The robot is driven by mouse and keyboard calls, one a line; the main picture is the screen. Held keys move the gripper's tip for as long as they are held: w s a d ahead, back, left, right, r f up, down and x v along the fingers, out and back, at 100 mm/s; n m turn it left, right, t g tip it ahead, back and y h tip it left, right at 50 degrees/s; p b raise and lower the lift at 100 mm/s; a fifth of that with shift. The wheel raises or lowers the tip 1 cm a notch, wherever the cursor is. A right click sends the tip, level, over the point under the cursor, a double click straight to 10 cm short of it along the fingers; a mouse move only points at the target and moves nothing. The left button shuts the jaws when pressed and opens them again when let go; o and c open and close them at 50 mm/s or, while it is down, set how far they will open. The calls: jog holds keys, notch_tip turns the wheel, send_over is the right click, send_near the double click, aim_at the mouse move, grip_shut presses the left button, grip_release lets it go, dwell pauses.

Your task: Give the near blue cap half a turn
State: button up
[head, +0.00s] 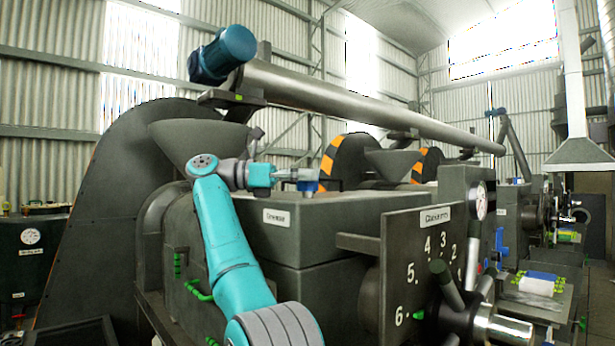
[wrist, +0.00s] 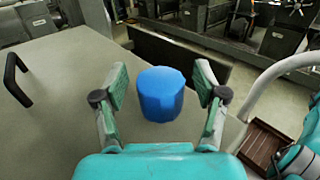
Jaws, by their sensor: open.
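The blue cap (wrist: 161,95) is a short, upright, faceted cylinder on the grey top of the machine housing. In the wrist view my gripper (wrist: 162,84) is open, with one green-padded finger on each side of the cap and a gap showing on both sides. In the head view the cap (head: 308,187) shows as a small blue patch just under my gripper (head: 300,175), which partly hides it. The cap's underside and what it sits on are hidden.
A black handle (wrist: 15,80) stands on the housing top to the left in the wrist view. The housing top (head: 262,203) is otherwise mostly bare. A grey hopper (head: 190,140) stands behind my arm, and a numbered panel (head: 425,260) stands at the front right.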

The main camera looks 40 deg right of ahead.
jog(key=shift+n+t+h, duration=0.5)
jog(key=shift+t, duration=0.1)
